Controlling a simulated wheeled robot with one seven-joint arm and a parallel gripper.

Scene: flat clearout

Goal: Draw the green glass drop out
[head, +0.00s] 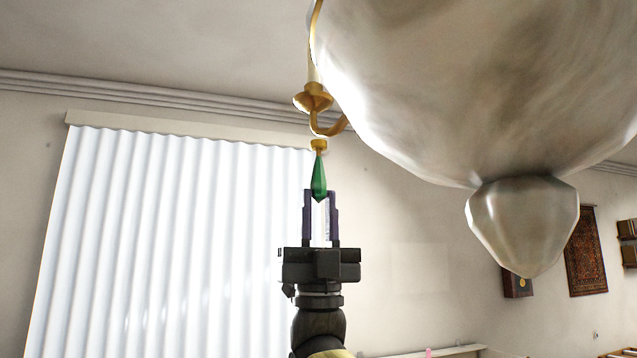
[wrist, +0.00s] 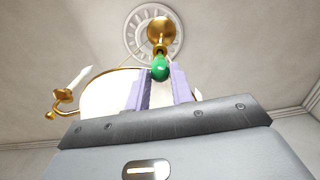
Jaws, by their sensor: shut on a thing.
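The fingers are shut on the drop. In the wrist view the green drop (wrist: 160,68) shows end-on at the fingertips (wrist: 161,76), with the gold socket (wrist: 162,30) behind it. In the head view the drop's top appears to meet the socket.
A large pale rounded body with a faceted knob (head: 522,222) hangs close on the right and fills much of the head view. A gold candle arm with a white candle (wrist: 76,82) is at the left in the wrist view. White blinds (head: 170,240) cover the wall behind.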

